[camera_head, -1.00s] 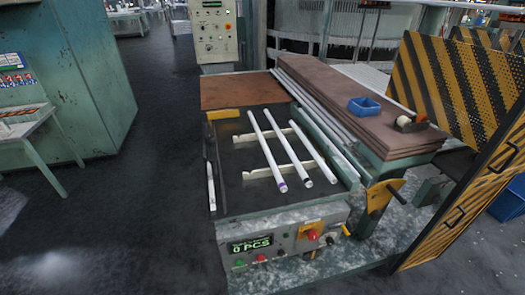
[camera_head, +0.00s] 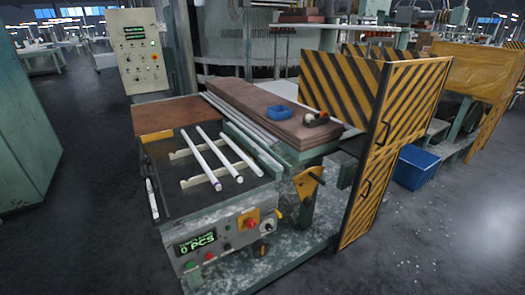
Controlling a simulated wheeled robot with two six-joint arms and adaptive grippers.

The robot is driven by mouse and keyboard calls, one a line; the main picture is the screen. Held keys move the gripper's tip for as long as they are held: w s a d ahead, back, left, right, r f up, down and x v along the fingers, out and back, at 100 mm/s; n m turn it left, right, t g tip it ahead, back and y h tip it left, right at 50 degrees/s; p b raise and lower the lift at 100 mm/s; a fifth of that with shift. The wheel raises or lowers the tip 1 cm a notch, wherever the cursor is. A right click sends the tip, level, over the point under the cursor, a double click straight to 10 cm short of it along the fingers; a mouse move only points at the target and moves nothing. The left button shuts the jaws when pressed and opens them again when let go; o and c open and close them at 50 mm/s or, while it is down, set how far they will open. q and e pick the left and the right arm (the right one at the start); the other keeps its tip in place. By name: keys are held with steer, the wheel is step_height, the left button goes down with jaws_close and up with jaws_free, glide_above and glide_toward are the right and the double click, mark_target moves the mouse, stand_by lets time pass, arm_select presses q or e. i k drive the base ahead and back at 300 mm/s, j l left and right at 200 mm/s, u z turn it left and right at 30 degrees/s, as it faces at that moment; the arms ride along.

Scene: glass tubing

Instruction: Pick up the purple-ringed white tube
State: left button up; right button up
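The purple-ringed white tube (camera_head: 201,160) is the leftmost of three white tubes lying side by side on white rails over the dark bed of a green machine. Its near end carries the purple ring (camera_head: 217,186). The middle tube (camera_head: 217,157) and the right tube (camera_head: 241,152) lie to its right, apart from it. Neither of my grippers is in view.
The machine's control panel (camera_head: 206,244), with a display and knobs, faces me. A yellow-black striped gate (camera_head: 375,150) stands further right. Dark floor is clear at left.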

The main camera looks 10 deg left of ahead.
mark_target(218, 185)
steer(key=j+z, duration=0.2)
steer(key=z, duration=0.2)
steer(key=i+j+z, duration=0.1)
steer(key=j+z, duration=0.35)
steer(key=z, duration=0.3)
steer(key=k+j, duration=0.1)
steer(key=j, duration=0.95)
steer(key=k+j, duration=0.1)
steer(key=j, duration=0.95)
steer(key=k+j, duration=0.1)
steer(key=j, duration=1.95)
steer(key=k, duration=0.05)
